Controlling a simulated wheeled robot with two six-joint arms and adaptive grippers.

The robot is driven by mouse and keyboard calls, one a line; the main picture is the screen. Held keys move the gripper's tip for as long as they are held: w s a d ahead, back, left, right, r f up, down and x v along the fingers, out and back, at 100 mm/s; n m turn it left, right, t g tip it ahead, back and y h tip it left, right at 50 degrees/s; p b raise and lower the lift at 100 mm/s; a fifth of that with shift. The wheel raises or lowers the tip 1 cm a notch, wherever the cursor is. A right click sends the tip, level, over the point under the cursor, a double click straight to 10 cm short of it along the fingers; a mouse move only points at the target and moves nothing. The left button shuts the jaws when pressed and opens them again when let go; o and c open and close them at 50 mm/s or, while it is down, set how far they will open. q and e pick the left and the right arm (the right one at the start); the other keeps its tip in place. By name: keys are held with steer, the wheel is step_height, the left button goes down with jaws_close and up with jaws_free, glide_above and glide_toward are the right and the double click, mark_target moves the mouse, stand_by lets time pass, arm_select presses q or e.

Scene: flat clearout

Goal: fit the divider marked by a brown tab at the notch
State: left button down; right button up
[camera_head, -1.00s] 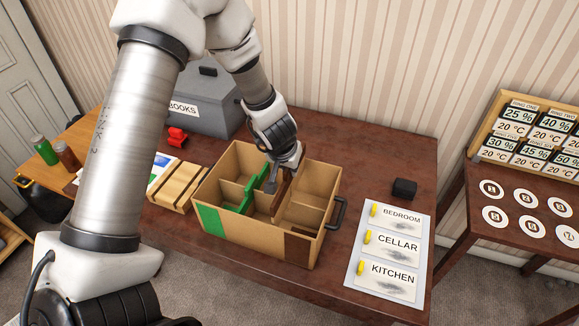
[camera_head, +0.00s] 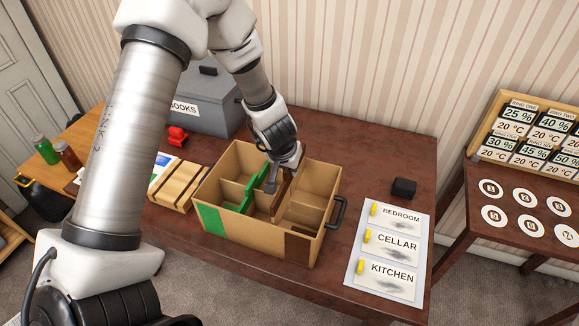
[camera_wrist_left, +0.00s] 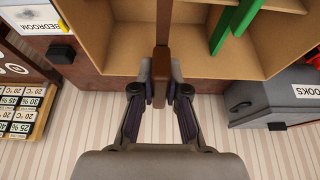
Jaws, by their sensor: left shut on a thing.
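An open tan box (camera_head: 220,165) with a black handle stands on the dark red-brown table. A green divider (camera_head: 262,180) is set in its left part, in line with a green patch on the front wall. A brown patch (camera_head: 298,247) marks the front wall at the right. My left gripper (camera_head: 285,180) is at the box's inside, right of the green divider, shut on the brown divider (camera_head: 284,192). The left wrist view shows the brown divider (camera_wrist_left: 162,70) between both fingertips, over the box wall. Its lower edge and the notch are hidden. My right gripper is not seen.
Wooden slats (camera_head: 177,186) lie close to the box's left side. A grey BOOKS bin (camera_head: 205,105) and a red object (camera_head: 177,137) are behind. A label board (camera_head: 390,250) and a black block (camera_head: 404,188) are at the right. Bare table lies between.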

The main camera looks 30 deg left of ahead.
mark_target(289, 187)
arm_select(q)
steer(key=shift+r, duration=0.1)
stand_by(0.6)
steer(key=shift+f+b, duration=3.25)
steer(key=shift+f, duration=1.1)
steer(key=c, duration=1.1)
jaws_free()
steer(key=shift+c, duration=0.2)
steer(key=shift+r, duration=0.1)
steer(key=v, duration=1.2)
step_height(289, 187, up, 5)
steer(key=p, duration=0.6)
